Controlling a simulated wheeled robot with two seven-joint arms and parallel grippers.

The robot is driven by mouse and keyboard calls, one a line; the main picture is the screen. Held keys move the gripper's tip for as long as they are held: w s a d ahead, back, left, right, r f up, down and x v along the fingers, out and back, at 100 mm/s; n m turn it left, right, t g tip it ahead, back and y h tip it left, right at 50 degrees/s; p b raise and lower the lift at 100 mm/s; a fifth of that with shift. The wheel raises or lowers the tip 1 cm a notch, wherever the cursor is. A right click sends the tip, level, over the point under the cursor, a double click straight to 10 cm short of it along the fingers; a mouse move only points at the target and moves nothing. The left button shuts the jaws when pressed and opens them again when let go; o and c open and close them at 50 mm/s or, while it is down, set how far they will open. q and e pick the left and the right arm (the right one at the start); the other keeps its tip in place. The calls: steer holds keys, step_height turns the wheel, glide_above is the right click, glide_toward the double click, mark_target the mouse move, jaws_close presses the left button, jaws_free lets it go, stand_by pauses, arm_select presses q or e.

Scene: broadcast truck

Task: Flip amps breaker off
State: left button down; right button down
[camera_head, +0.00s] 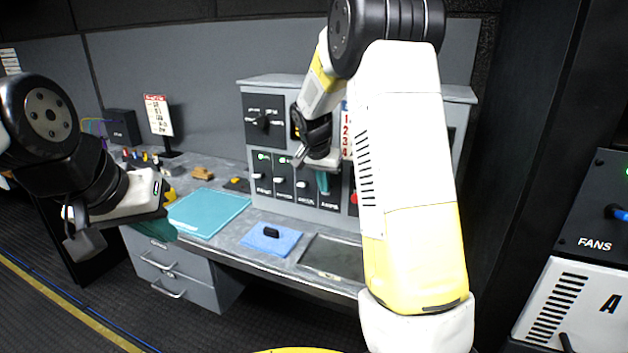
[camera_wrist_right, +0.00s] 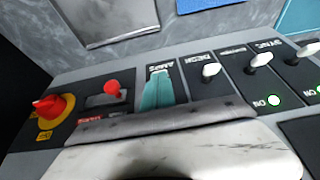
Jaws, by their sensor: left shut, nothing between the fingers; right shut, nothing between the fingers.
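The amps breaker (camera_wrist_right: 160,70) is the panel marked AMPS, upside down in the right wrist view; in the head view it is the rightmost of the row of breakers (camera_head: 329,200). My right gripper (camera_wrist_right: 158,92) is shut, its teal fingers in front of the amps panel and hiding its lever. Whether they touch the lever I cannot tell. My left gripper (camera_head: 163,231) is shut and empty, out at the left near the desk's front edge.
The neighbouring desk breaker lever (camera_wrist_right: 211,70) is close beside my right fingers. A red button (camera_wrist_right: 112,88) and a red-yellow rotary switch (camera_wrist_right: 47,106) lie on the other side. A teal mat (camera_head: 208,212) and blue pad (camera_head: 270,239) lie on the desk.

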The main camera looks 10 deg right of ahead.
steer(key=shift+s+f, duration=0.15)
steer(key=shift+f, duration=0.25)
steer(key=shift+r, duration=0.15)
steer(key=shift+r, duration=0.7)
